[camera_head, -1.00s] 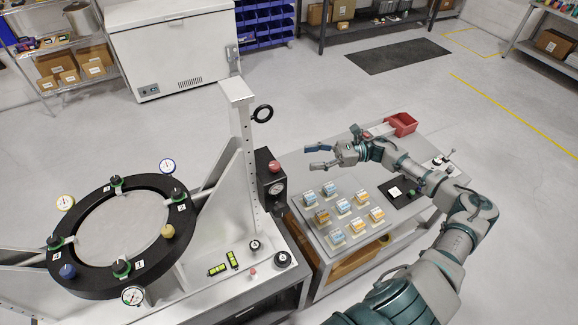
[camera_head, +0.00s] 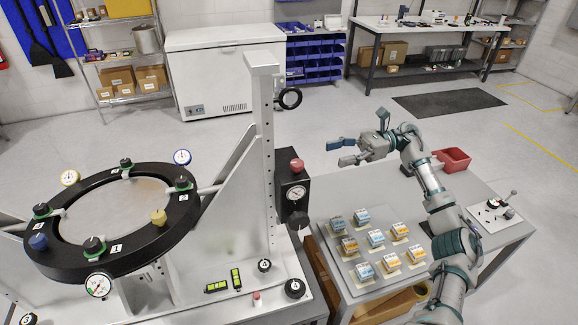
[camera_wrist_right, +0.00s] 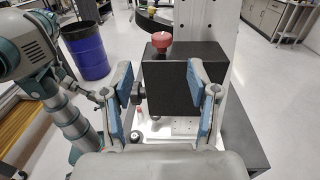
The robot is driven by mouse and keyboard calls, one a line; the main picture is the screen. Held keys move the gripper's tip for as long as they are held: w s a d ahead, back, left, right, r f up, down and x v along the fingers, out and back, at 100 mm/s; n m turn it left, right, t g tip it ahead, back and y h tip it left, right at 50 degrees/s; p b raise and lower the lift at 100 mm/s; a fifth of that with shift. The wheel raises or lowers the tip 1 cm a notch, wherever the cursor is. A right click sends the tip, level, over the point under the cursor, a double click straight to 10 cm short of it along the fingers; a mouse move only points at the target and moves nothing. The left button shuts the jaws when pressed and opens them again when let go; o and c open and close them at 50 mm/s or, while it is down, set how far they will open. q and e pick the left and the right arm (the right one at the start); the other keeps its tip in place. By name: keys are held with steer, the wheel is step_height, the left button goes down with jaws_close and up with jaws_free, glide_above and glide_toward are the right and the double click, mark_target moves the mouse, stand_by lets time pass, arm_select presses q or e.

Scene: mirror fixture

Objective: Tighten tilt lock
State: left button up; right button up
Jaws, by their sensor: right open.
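A mirror fixture has a black ring (camera_head: 185,215) around a round mirror (camera_head: 110,212) and an upright grey post (camera_head: 264,130). A black ring handle (camera_head: 290,98) sits higher on the post. I cannot tell which part is the tilt lock. My right gripper (camera_head: 340,152) is open and empty, right of the box, fingers pointing left. In the right wrist view, the box (camera_wrist_right: 172,88), its red knob (camera_wrist_right: 162,40) and a small side knob (camera_wrist_right: 138,93) show between the apart fingers. My left gripper is out of view.
A grey table (camera_head: 470,240) at right carries several small boxed parts (camera_head: 376,238), a red bin (camera_head: 453,160) and a lever device (camera_head: 496,208). A blue barrel (camera_wrist_right: 86,50) shows in the wrist view.

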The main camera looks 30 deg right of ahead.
mark_target(297, 162)
steer(key=a, duration=0.4)
steer(key=w+a+p, duration=0.1)
steer(key=a, duration=0.4)
steer(key=w+a, duration=0.1)
steer(key=a, duration=0.3)
steer(key=shift+w+a+p, duration=0.25)
steer(key=shift+a+p, duration=0.1)
steer(key=d, duration=0.2)
steer(key=d+f, duration=0.1)
steer(key=d, duration=0.1)
steer(key=shift+d, duration=0.2)
steer(key=c, duration=0.5)
steer(key=shift+s+d, duration=0.1)
steer(key=shift+d, duration=0.1)
steer(key=c, duration=0.4)
steer(key=shift+s+a+r, duration=0.15)
steer(key=shift+a, duration=0.05)
jaws_close()
steer(key=shift+a, duration=0.35)
steer(key=shift+a+r, duration=0.1)
steer(key=shift+a, duration=0.65)
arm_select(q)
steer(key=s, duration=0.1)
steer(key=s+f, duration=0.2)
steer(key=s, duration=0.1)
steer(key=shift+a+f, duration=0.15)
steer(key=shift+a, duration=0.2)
arm_select(e)
steer(key=shift+w, duration=0.2)
